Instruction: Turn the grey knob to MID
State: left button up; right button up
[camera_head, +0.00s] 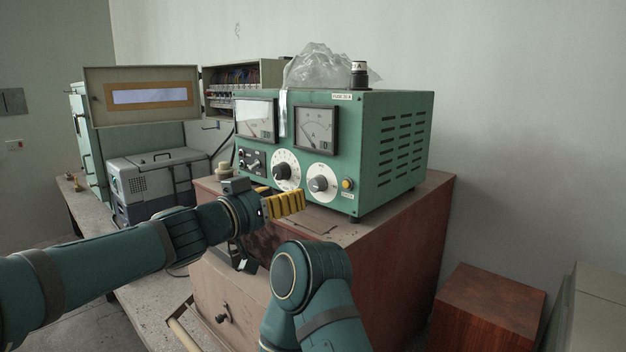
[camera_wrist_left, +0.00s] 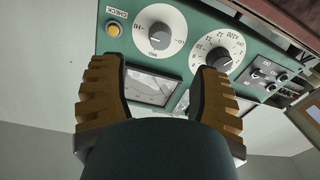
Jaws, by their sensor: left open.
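The grey knob (camera_head: 318,184) sits on a round white dial at the lower right of the green instrument's front (camera_head: 349,150). In the left wrist view, which is upside down, the grey knob (camera_wrist_left: 159,36) shows with HI, MID and LO marks around its dial. I cannot make out where its pointer stands. My left gripper (camera_head: 285,203), with yellow-brown ribbed fingers, is open in front of the panel, low and left of the knob. In the left wrist view its fingers (camera_wrist_left: 157,80) are apart, with nothing between them. My right gripper is out of view.
A black knob on a numbered dial (camera_head: 285,170) is left of the grey knob, and a yellow button (camera_head: 347,184) is right of it. Two meters (camera_head: 316,128) sit above. The instrument stands on a brown cabinet (camera_head: 400,235). A plastic bag (camera_head: 318,66) lies on top.

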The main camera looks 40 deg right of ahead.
aim_at(313, 186)
pick_arm(q)
jog(key=d+p, duration=0.1)
jog(key=d, duration=0.1)
jog(key=d+p, duration=0.1)
jog(key=d, duration=0.2)
jog(key=w+d+p, duration=0.1)
jog(key=d, duration=0.1)
jog(key=shift+d+r, duration=0.1)
jog(key=shift+d, duration=0.05)
jog(key=shift+w+d+p, duration=0.2)
jog(key=shift+d+p, duration=0.2)
jog(key=shift+d, duration=0.35)
grip_shut()
